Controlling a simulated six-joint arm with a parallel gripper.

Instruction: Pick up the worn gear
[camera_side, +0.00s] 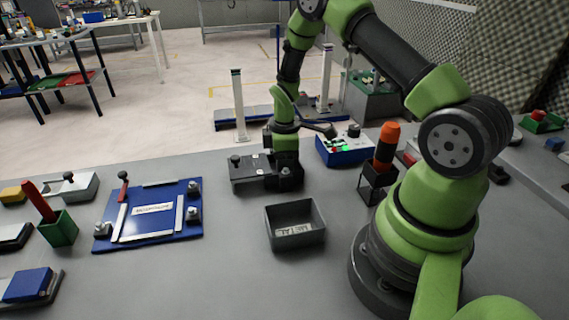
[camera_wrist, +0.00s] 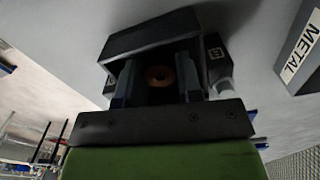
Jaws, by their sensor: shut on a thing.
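The worn gear is a small brown, copper-coloured ring (camera_wrist: 160,75) in the wrist view. It sits between the two fingers of my gripper (camera_wrist: 157,84), which is shut on it. A dark grey fixture (camera_wrist: 150,36) surrounds the gear and the fingertips. In the side view my gripper (camera_side: 284,178) points down at the right part of this dark fixture (camera_side: 249,168) on the grey bench. The gear is hidden there by the gripper and fixture. I cannot tell whether the gear touches the fixture.
A grey METAL bin (camera_side: 295,232) stands in front of the fixture, also at the right in the wrist view (camera_wrist: 303,50). A blue board (camera_side: 150,222) lies left. An orange-handled tool in a black stand (camera_side: 378,186) and a blue box (camera_side: 345,152) are right.

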